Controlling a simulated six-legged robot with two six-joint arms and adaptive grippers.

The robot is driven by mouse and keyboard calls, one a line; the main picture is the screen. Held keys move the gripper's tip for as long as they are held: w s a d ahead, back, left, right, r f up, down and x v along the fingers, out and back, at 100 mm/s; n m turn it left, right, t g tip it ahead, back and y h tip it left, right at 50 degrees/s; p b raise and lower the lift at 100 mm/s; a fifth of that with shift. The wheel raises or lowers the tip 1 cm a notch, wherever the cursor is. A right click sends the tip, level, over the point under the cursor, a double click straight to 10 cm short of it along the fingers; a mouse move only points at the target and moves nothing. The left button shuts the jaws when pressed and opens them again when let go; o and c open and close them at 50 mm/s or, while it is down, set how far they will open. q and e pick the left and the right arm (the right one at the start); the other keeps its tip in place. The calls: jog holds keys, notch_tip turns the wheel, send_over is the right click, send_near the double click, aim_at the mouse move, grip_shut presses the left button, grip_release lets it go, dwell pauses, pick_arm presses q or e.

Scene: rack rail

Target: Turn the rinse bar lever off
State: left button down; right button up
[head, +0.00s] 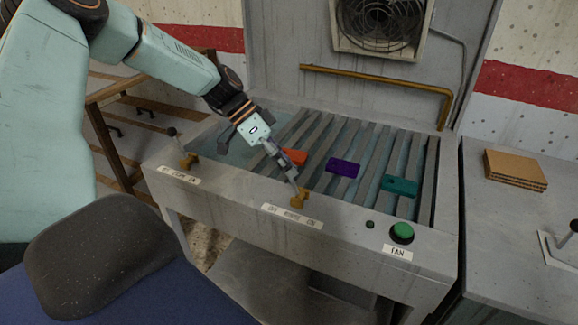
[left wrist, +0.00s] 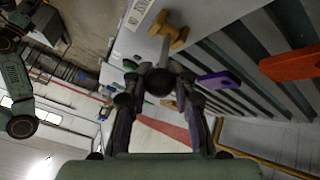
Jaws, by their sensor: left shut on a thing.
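My left gripper (head: 291,176) reaches down over the front rim of the grey slatted basin and is shut on the lever at its middle. In the left wrist view my fingers close around that lever's black ball knob (left wrist: 160,82). The lever's yellow base (head: 299,199) stands on the rim behind a white label (head: 292,216) that seems to end in "RINSE ON". The gripper hides most of the lever's stem, so its exact tilt is hard to tell. A second lever with a dark knob (head: 172,131) stands at the rim's left end. My right gripper is not in view.
Orange (head: 295,156), purple (head: 343,168) and teal (head: 400,187) pieces lie on the slats. A green fan button (head: 402,232) is at the rim's right. A brown stack (head: 515,170) lies on the right counter. A brass pipe (head: 380,80) runs behind the basin.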

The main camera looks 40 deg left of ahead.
pick_arm(q)
jog(key=shift+a, duration=0.15)
jog(key=c, duration=1.5)
grip_release()
jog(key=shift+c, duration=0.2)
jog(key=o, duration=0.5)
jog(key=shift+s+a, duration=0.15)
jog(key=shift+s, duration=0.05)
jog(key=shift+w, duration=0.2)
jog(key=v, duration=1.2)
jog(key=shift+s, duration=0.1)
jog(key=shift+s+f, duration=0.1)
